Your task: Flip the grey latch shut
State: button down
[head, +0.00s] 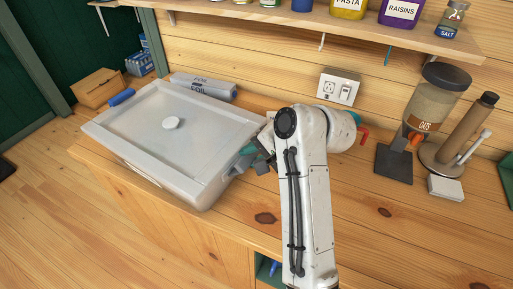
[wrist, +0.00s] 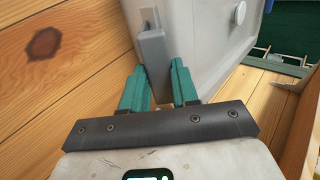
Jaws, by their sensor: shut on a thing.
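A large pale box with a flat lid and a round white knob (head: 172,122) stands on the wooden counter at the left in the head view. Its pale wall (wrist: 205,45) fills the upper middle of the wrist view. The grey latch (wrist: 153,48) is a narrow bar on that wall. My gripper (wrist: 158,78) has its teal fingers on either side of the latch's lower end, shut on it. In the head view my gripper (head: 250,158) is at the box's right end, where the arm and fingers make the latch hard to make out.
A foil box (head: 203,86) lies behind the pale box, with a cardboard box (head: 98,88) at the back left. An oats jar (head: 432,100), a brown cylinder on a stand (head: 468,130) and a white block (head: 446,187) are at the right. A shelf (head: 300,22) hangs above.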

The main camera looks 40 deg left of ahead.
aim_at(237, 152)
jog(key=a+r+h+p, duration=0.1)
jog(key=p, duration=0.1)
jog(key=shift+r+h+p, duration=0.25)
jog(key=shift+h+p, duration=0.1)
jog(key=shift+h, duration=0.05)
jog(key=shift+s+a+r+h+p, duration=0.1)
jog(key=shift+a+h+p, duration=0.45)
jog(key=shift+h+p, duration=0.35)
jog(key=shift+s+a+t+h, duration=0.1)
jog(key=shift+a+t+h, duration=0.1)
jog(key=shift+a+h, duration=0.55)
jog(key=shift+s+a+t+h, duration=0.1)
jog(key=shift+a+t+h, duration=0.2)
jog(key=shift+h, duration=0.85)
jog(key=shift+a, duration=0.15)
jog(key=c, duration=0.8)
grip_release()
jog(key=shift+c, duration=0.2)
notch_tip(237, 152, up, 10)
jog(key=d+b, duration=0.1)
jog(key=b, duration=0.1)
jog(key=shift+d+r, duration=0.15)
jog(key=shift+r, duration=0.05)
jog(key=shift+w+r, duration=0.1)
